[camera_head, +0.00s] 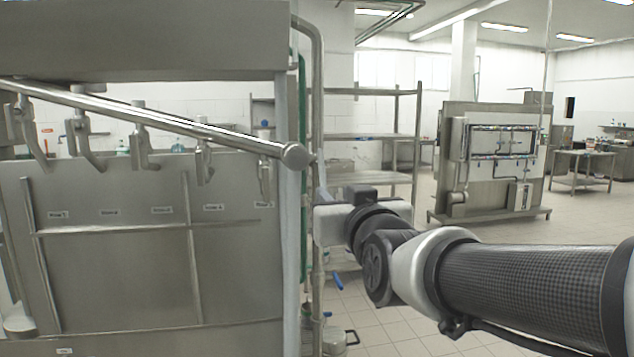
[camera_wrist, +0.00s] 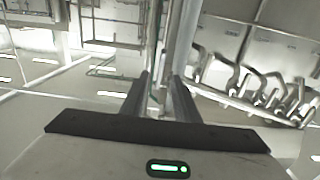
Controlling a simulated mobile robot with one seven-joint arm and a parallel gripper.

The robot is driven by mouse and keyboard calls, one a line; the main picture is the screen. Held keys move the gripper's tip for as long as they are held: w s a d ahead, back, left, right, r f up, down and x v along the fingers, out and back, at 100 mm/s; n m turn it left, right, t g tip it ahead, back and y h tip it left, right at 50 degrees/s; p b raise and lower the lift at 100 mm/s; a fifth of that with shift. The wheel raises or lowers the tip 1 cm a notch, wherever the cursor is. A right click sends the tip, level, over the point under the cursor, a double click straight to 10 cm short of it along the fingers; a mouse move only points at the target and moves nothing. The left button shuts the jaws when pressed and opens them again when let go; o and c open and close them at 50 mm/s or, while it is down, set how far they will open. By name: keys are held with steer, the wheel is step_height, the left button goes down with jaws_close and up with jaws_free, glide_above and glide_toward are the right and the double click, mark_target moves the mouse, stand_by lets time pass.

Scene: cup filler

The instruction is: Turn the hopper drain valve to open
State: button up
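The large steel machine (camera_head: 150,240) fills the left of the head view, with a vertical steel pipe (camera_head: 318,80) at its right edge. A small blue lever (camera_head: 337,281) shows low beside this pipe; I cannot tell for certain whether it is the hopper drain valve. My gripper (camera_head: 322,195) is beside the pipe, above the blue lever, its fingers mostly hidden in that view. In the wrist view my gripper (camera_wrist: 161,76) has its two dark fingers apart, with a pale pipe (camera_wrist: 170,45) seen in the gap. I cannot tell whether they touch it.
A sloping steel rail (camera_head: 150,117) runs above a row of filler taps (camera_head: 140,148) on the machine. A steel shelf rack (camera_head: 375,137) stands behind my gripper. A jug (camera_head: 334,340) is on the floor below. Tiled floor is open at right, before another machine (camera_head: 490,160).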

mark_target(323, 177)
steer(key=w+a+p, duration=0.1)
steer(key=w+a, duration=0.2)
steer(key=w, duration=1)
steer(key=shift+p, duration=0.35)
steer(key=shift+c, duration=0.4)
jaws_close()
